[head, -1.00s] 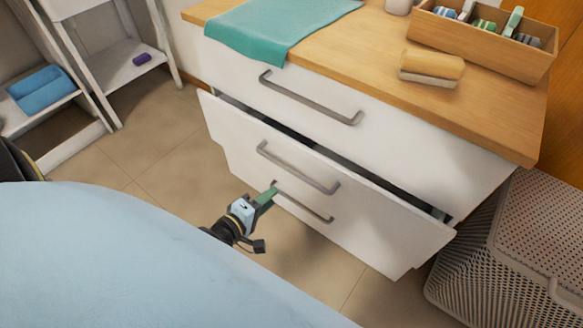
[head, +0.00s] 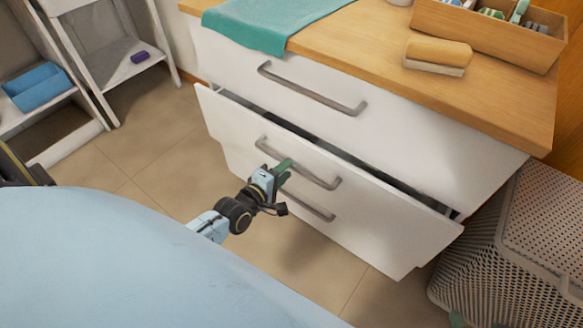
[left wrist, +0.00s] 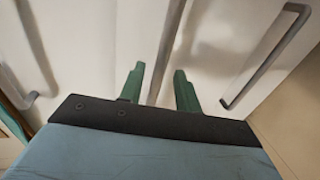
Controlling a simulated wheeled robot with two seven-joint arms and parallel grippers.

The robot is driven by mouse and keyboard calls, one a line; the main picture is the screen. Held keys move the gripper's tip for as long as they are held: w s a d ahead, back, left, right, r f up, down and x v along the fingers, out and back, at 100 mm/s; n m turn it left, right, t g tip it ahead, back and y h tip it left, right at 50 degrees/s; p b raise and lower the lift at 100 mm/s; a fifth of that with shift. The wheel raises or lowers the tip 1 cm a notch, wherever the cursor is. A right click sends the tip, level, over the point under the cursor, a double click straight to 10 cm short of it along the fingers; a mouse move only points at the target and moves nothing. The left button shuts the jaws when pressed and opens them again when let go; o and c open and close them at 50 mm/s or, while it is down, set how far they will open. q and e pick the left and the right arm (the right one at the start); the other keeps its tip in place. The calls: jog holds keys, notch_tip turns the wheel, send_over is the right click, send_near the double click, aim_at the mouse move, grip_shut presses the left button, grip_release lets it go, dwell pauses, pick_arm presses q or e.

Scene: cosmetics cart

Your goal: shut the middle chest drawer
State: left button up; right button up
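The white middle chest drawer (head: 380,205) stands partly open, with a narrow dark gap above its front. Its grey bar handle (head: 325,177) is at my left gripper (head: 284,171). In the left wrist view the two green fingers of this gripper (left wrist: 159,86) are apart, and the middle handle (left wrist: 167,55) runs between them. I cannot tell whether they touch it. The top drawer (head: 420,140) looks shut, and the lower handle (head: 307,205) is just below my gripper. A green tip of my right gripper (head: 456,318) shows at the bottom edge; the rest is hidden.
The wooden chest top (head: 345,40) carries a teal cloth (head: 262,25), a tan block (head: 437,53) and a wooden organizer box (head: 490,38). A perforated basket (head: 500,255) stands close to the chest's right side. Tiled floor (head: 150,150) is clear left of the chest.

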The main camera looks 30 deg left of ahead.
pick_arm(q)
jog(key=b+x, duration=0.1)
jog(key=x, duration=0.1)
jog(key=shift+w+f, duration=0.15)
jog(key=shift+w, duration=0.2)
jog(key=shift+w+d, duration=0.1)
jog(key=shift+w, duration=0.2)
pick_arm(e)
jog(key=w+a+r+t+y, duration=0.1)
jog(key=w+a+r+t, duration=0.1)
jog(key=w+r+t, duration=0.2)
jog(key=shift+w+r, duration=0.15)
pick_arm(q)
jog(key=shift+c, duration=0.2)
pick_arm(e)
jog(key=shift+a, duration=0.1)
pick_arm(q)
grip_shut()
